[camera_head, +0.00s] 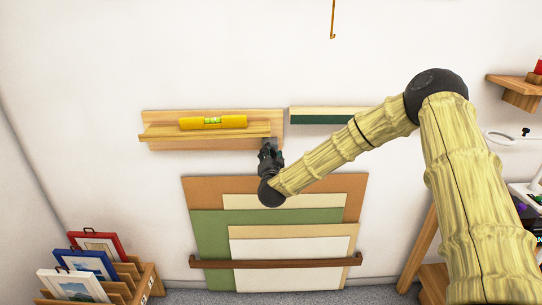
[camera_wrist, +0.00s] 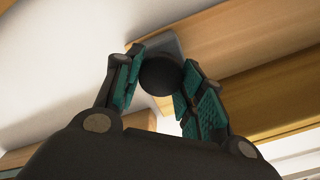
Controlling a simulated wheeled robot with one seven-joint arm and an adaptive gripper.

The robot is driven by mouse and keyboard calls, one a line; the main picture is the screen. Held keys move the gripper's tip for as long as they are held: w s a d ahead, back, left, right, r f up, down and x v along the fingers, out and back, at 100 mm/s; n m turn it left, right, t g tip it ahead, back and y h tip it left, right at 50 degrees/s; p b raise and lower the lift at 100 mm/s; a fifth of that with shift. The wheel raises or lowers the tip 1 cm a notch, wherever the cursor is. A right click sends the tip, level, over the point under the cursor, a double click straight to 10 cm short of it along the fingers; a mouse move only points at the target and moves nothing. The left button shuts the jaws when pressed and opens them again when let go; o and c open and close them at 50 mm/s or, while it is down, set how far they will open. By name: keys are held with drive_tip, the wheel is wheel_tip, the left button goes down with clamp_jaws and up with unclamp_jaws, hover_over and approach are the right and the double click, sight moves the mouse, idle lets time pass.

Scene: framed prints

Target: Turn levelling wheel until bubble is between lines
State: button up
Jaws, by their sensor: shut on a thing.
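A yellow spirit level (camera_head: 212,122) lies on a wooden wall shelf (camera_head: 160,132). Its green vial shows in the middle, but the bubble is too small to read against the lines. My gripper (camera_head: 270,148) is below the right end of the shelf. In the wrist view, my gripper (camera_wrist: 160,88) has its teal-padded fingers on either side of a dark round wheel (camera_wrist: 160,74), shut on it. The wheel sits under the shelf's wooden underside (camera_wrist: 230,50), by a grey bracket (camera_wrist: 168,46). In the head view the wheel is hidden by my gripper.
A second shelf with a dark green front (camera_head: 320,119) is to the right, close behind my arm. Coloured boards (camera_head: 210,232) lean on the wall below, behind a brown rail (camera_head: 275,263). A rack of framed prints (camera_head: 95,265) stands lower left. A hook (camera_head: 332,20) hangs above.

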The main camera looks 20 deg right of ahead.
drive_tip(key=n, duration=1)
drive_tip(key=shift+a+n, duration=0.15)
drive_tip(key=shift+n, duration=0.25)
idle(0.5)
drive_tip(key=o, duration=1)
drive_tip(key=v, duration=1.2)
